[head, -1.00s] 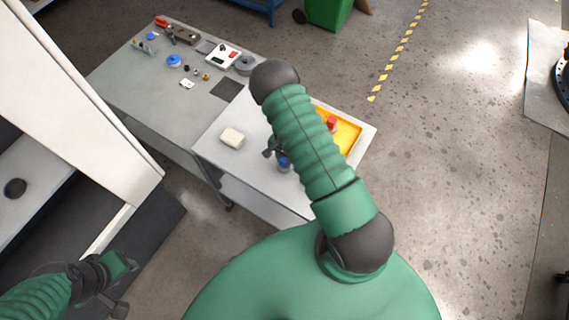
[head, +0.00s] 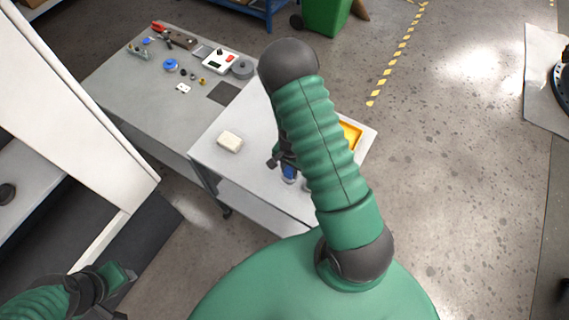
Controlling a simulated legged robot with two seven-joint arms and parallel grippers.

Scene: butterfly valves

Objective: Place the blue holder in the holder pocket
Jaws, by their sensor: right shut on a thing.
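My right gripper (head: 278,162) hangs over the white-topped table (head: 244,168), mostly behind my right arm. It is shut on a small blue thing (head: 289,171), which seems to be the blue holder. Only part of it shows just below the fingers. I cannot tell whether it touches the tabletop. A holder pocket cannot be made out; my arm covers part of the tabletop. My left gripper (head: 118,300) is at the lower left, away from the tables, and its fingers are unclear.
A cream block (head: 230,142) lies on the white table, left of my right gripper. An orange tray (head: 351,136) shows partly behind my arm. The grey table (head: 140,95) holds a blue round part (head: 170,65), a white box (head: 220,62) and small parts.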

